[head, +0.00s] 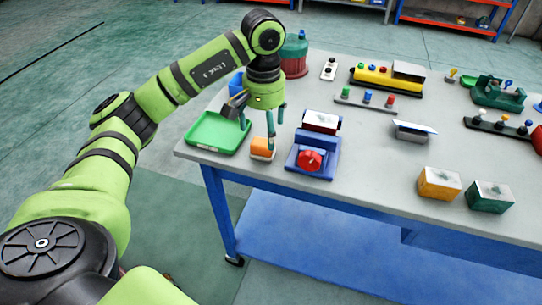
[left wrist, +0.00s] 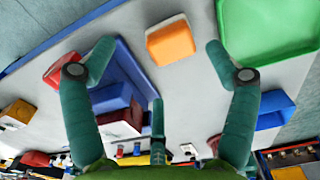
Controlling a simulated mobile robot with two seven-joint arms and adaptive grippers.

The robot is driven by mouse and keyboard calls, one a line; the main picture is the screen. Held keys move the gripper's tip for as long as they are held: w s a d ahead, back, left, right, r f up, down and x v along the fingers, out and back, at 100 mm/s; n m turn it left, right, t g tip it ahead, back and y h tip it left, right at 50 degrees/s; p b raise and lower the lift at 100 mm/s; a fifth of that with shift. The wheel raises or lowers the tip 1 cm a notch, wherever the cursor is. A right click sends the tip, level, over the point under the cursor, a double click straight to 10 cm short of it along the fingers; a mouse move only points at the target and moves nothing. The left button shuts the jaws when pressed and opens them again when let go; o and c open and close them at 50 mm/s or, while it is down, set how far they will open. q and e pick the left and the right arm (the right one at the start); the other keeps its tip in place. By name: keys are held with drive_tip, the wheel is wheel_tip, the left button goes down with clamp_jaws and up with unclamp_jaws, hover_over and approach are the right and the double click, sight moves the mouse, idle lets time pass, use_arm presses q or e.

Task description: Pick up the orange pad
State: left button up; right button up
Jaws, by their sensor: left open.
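The orange pad (head: 263,146), an orange block with a pale lower part, sits near the front left edge of the table, between a green tray and a blue fixture. My left gripper (head: 264,126) hangs over it, pointing down. Its fingers (left wrist: 158,50) are open and empty, and one finger partly overlaps the pad in the head view. In the left wrist view the pad (left wrist: 170,42) lies uncovered, between and slightly beyond the spread fingertips. Whether a finger touches it I cannot tell. My right gripper is not in view.
The green tray (head: 214,137) lies left of the pad; the blue fixture with a red knob (head: 310,160) stands close on its right. An orange-yellow block (head: 438,184) and a green block (head: 489,196) sit farther right. The front middle of the table (head: 375,175) is clear.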

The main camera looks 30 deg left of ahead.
sight(262, 142)
use_arm(q)
drive_tip(key=shift+a+f, duration=0.15)
drive_tip(key=shift+f, duration=0.4)
drive_tip(key=f, duration=0.1)
drive_tip(key=f+p, duration=0.1)
drive_tip(key=f, duration=0.1)
drive_tip(key=a+f+p, duration=0.1)
drive_tip(key=f, duration=0.1)
drive_tip(key=shift+w+f, duration=0.2)
drive_tip(key=shift+w, duration=0.15)
drive_tip(key=shift+f, duration=0.35)
drive_tip(key=shift+c, duration=0.4)
drive_tip(key=c, duration=1.3)
drive_tip(key=o, duration=1.4)
drive_tip(key=shift+r, duration=0.1)
